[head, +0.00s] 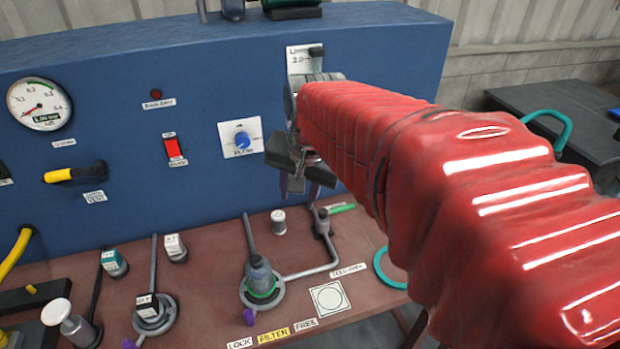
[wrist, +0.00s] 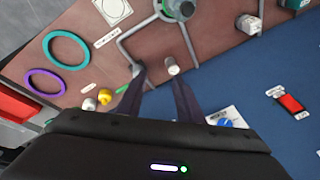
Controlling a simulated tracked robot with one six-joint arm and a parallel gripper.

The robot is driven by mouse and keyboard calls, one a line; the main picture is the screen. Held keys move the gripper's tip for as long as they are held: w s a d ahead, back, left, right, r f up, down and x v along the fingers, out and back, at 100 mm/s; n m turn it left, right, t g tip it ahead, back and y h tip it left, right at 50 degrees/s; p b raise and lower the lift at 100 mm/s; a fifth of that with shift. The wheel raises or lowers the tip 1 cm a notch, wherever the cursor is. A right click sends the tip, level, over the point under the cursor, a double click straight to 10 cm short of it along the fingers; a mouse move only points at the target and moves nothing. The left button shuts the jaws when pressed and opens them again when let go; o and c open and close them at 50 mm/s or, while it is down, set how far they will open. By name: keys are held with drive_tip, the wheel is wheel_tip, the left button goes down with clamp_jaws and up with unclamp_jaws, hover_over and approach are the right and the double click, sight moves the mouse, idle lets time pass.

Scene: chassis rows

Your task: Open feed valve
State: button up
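No label that I can read clearly names the feed valve. A small grey valve fitting (head: 322,224) with a green lever (head: 341,208) stands at the end of a bent pipe (head: 312,272) on the brown deck. My gripper (head: 307,186) hangs above this fitting in the head view, pointing down. In the wrist view its two dark fingers (wrist: 159,80) are apart. A pale round-topped stem (wrist: 172,66) shows in the gap between them, and the green lever (wrist: 123,90) lies beside the left finger. I cannot tell any contact. My red-sleeved arm hides the deck to the right.
The blue panel (head: 110,215) rises behind, with a gauge (head: 40,104), a red switch (head: 173,147), a blue knob (head: 242,140) and a yellow handle (head: 75,174). A green-collared valve (head: 260,280) with a tall lever stands left of the pipe. A teal ring (wrist: 66,49) and purple ring (wrist: 46,83) lie nearby.

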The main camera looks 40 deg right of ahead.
drive_tip(key=w+d+f+m+g, duration=0.1)
drive_tip(key=w+d+f+m, duration=0.15)
drive_tip(key=d+m, duration=0.4)
drive_tip(key=m, duration=0.4)
hover_over(344, 206)
drive_tip(key=s, duration=0.3)
wheel_tip(344, 206, down, 3)
drive_tip(key=shift+a+r+g, duration=0.2)
drive_tip(key=shift+a+g, duration=0.1)
drive_tip(key=shift+f, duration=0.15)
drive_tip(key=x, duration=1.3)
drive_tip(key=shift+w+a+f, duration=0.1)
drive_tip(key=shift+f, duration=0.2)
drive_tip(key=shift+c, duration=0.2)
clamp_jaws()
